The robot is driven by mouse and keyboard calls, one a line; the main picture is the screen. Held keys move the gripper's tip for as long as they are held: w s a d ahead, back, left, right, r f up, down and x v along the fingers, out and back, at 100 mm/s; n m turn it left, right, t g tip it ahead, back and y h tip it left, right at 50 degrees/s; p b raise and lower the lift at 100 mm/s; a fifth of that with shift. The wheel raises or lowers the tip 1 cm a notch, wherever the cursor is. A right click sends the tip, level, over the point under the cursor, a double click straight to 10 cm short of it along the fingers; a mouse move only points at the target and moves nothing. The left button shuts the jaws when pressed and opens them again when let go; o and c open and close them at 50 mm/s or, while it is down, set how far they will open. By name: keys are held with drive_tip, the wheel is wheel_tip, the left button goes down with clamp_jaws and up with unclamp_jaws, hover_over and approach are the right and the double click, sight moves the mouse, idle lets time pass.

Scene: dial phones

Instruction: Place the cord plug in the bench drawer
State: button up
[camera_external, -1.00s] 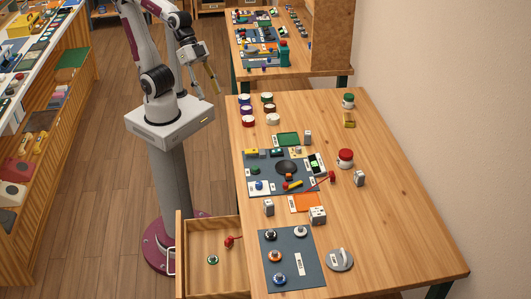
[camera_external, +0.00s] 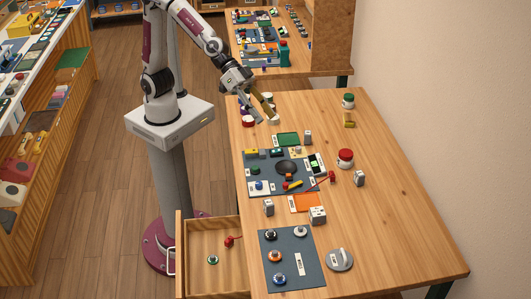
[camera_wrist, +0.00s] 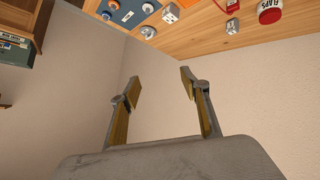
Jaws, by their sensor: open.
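The bench drawer (camera_external: 206,278) is pulled open at the left side of the near bench. It holds a small red piece (camera_external: 229,241) and a green ring-like piece (camera_external: 213,259). I cannot tell for certain which object is the cord plug. A red-ended piece (camera_external: 332,176) lies with a thin red line by the grey mat, and small grey blocks (camera_external: 268,207) stand nearby. My gripper (camera_external: 269,121) is open and empty above the bench's far left part, in front of several coloured jars. In the wrist view its two fingers (camera_wrist: 160,82) stand apart with nothing between them.
A pale dotted cube (camera_external: 317,215) and a red-and-white jar (camera_external: 345,158) stand on the bench. A dark mat (camera_external: 298,282) with round pieces lies beside the drawer. The bench's right side is clear. A wall (camera_external: 450,120) borders the right.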

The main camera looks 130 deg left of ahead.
drive_tip(key=w+a+f+n+y, duration=0.25)
drive_tip(key=w+f, duration=0.25)
drive_tip(key=w, duration=0.3)
drive_tip(key=n+y, duration=0.3)
drive_tip(key=y, duration=0.1)
approach(330, 173)
drive_tip(key=w+d+r, duration=0.5)
drive_tip(key=r, duration=0.3)
drive_tip(key=a+f+g, duration=0.1)
drive_tip(key=f, duration=0.1)
drive_tip(key=a+f+y, duration=0.1)
drive_tip(key=f, duration=0.2)
drive_tip(key=a+f+g+y, duration=0.1)
drive_tip(key=a+f, duration=0.1)
drive_tip(key=f, duration=0.1)
drive_tip(key=shift+s+f+n+g+y, duration=0.1)
drive_tip(key=shift+s+n+g+y, duration=0.15)
drive_tip(key=shift+s+n+g, duration=0.1)
drive_tip(key=shift+s+a+f, duration=0.15)
drive_tip(key=shift+a+f, duration=0.15)
drive_tip(key=shift+f, duration=0.15)
drive_tip(key=shift+x, duration=1.3)
drive_tip(key=shift+f, duration=0.1)
drive_tip(key=shift+x, duration=2.5)
